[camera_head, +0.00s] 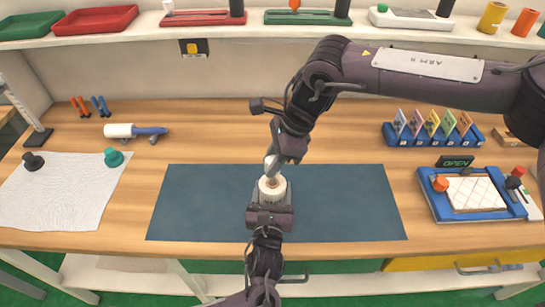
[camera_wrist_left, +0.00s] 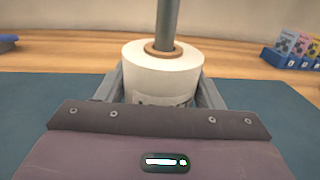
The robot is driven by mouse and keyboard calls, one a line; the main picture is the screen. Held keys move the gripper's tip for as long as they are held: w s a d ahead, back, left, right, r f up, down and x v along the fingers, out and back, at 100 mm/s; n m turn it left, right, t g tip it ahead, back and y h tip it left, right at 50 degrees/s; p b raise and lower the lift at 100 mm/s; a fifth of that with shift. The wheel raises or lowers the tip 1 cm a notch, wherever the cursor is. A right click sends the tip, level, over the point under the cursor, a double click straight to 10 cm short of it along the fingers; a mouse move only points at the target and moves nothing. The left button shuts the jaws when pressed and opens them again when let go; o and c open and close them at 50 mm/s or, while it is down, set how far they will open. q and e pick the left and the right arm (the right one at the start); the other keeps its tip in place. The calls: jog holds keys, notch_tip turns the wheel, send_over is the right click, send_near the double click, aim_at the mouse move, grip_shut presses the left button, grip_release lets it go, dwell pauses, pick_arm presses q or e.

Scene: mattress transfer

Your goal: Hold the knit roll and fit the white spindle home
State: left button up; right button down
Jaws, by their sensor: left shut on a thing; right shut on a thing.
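The knit roll (camera_head: 272,190) is a white cylinder standing upright on the dark blue mat. It also shows in the left wrist view (camera_wrist_left: 160,80), with a brown core ring at its top. My left gripper (camera_head: 271,196) is shut around the roll, one grey finger on each side.
The dark blue mat (camera_head: 350,205) is clear on both sides of the roll. A white cloth (camera_head: 60,195) with two knobs and a paint-roller-like tool (camera_head: 120,130) lie left. A blue card rack (camera_head: 432,135) and a blue tray (camera_head: 435,205) stand right. A shelf (camera_head: 220,32) runs behind.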

jog(key=shift+f, duration=2.1)
jog(key=c, duration=1)
grip_release()
jog(key=shift+c, duration=0.2)
jog(key=v, duration=1.2)
pick_arm(q)
jog(key=o, duration=1)
